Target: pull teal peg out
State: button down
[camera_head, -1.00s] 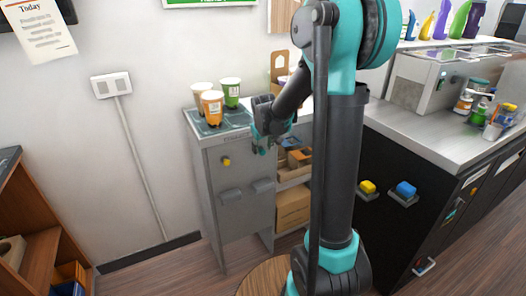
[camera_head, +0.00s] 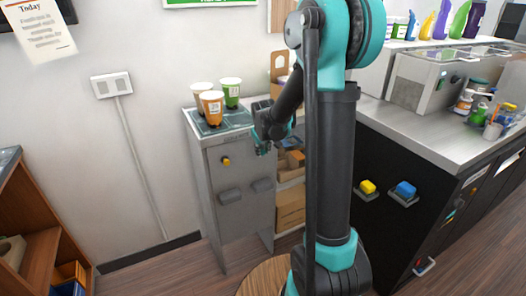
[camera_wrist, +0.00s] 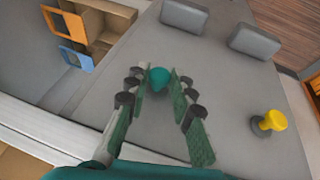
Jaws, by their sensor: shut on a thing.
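The teal peg (camera_wrist: 159,78) is a rounded knob on the grey front panel of the machine cabinet, seen in the wrist view. My gripper (camera_wrist: 160,82) has its two green-padded fingers on either side of the knob and is shut on it. How far the peg sits in the panel is hidden. In the head view my gripper (camera_head: 263,147) is at the upper right of the cabinet front, and it hides the peg there.
A yellow peg (camera_wrist: 270,121) sticks out of the same panel, to the right in the wrist view. Two grey handles (camera_wrist: 184,17) (camera_wrist: 255,40) are on the panel. Cups (camera_head: 211,106) stand on the cabinet top. Shelves with boxes (camera_head: 290,207) are beside it.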

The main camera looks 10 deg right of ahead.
jog(key=s+d, duration=0.2)
jog(key=s, duration=0.4)
dwell(0.3)
jog(key=c, duration=1.3)
grip_release()
jog(key=shift+s, duration=0.1)
jog(key=v, duration=1.2)
jog(key=s+d+f+m, duration=0.3)
jog(key=s+f, duration=1.1)
jog(key=s, duration=0.5)
jog(key=shift+m+g+y, duration=0.3)
jog(key=shift+m+g, duration=0.1)
jog(key=shift+m, duration=0.1)
